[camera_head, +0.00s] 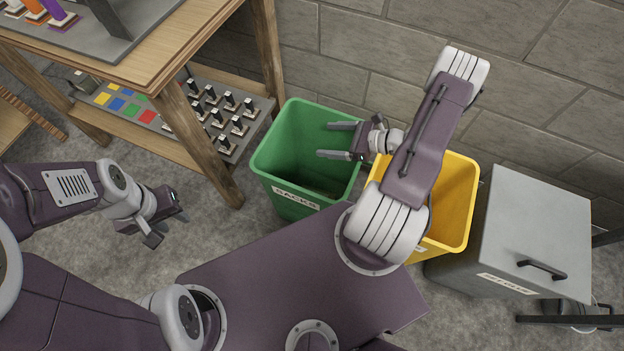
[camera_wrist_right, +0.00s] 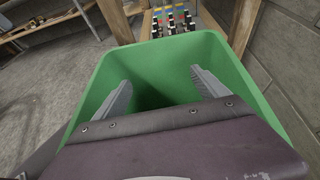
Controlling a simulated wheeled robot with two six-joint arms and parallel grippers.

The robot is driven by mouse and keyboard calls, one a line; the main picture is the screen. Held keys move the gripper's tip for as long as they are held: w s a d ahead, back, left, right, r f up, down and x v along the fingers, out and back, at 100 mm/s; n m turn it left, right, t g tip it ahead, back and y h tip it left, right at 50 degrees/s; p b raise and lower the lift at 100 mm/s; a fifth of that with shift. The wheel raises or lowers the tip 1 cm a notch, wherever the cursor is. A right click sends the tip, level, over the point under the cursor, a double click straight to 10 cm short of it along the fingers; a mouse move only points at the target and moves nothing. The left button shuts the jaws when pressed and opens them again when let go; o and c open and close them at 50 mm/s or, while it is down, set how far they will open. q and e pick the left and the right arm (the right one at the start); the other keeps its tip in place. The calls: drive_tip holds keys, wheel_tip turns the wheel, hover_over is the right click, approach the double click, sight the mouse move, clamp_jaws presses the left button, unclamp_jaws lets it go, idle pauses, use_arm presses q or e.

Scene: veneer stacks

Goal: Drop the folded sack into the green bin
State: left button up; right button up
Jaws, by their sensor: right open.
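The green bin (camera_head: 283,196) stands on the floor in the middle of the head view, with a label reading "SACKS" on its front. My right gripper (camera_head: 330,140) is open over the bin, its two fingers apart with nothing between them. In the right wrist view the open fingers (camera_wrist_right: 160,95) point into the green bin (camera_wrist_right: 185,52), whose visible interior is dark. I cannot make out the folded sack in either view; part of the bin's floor is hidden. My left gripper (camera_head: 170,226) hangs over the floor at the left, apparently open and empty.
A yellow bin (camera_head: 458,205) stands right of the green one, partly behind my right arm. A grey lidded box (camera_head: 535,230) stands further right. A wooden workbench (camera_head: 190,125) with a lower shelf is left of the green bin. A block wall (camera_head: 400,35) runs behind.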

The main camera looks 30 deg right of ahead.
drive_tip(key=p+v, duration=0.1)
drive_tip(key=v, duration=0.4)
drive_tip(key=shift+a, duration=0.1)
idle(0.4)
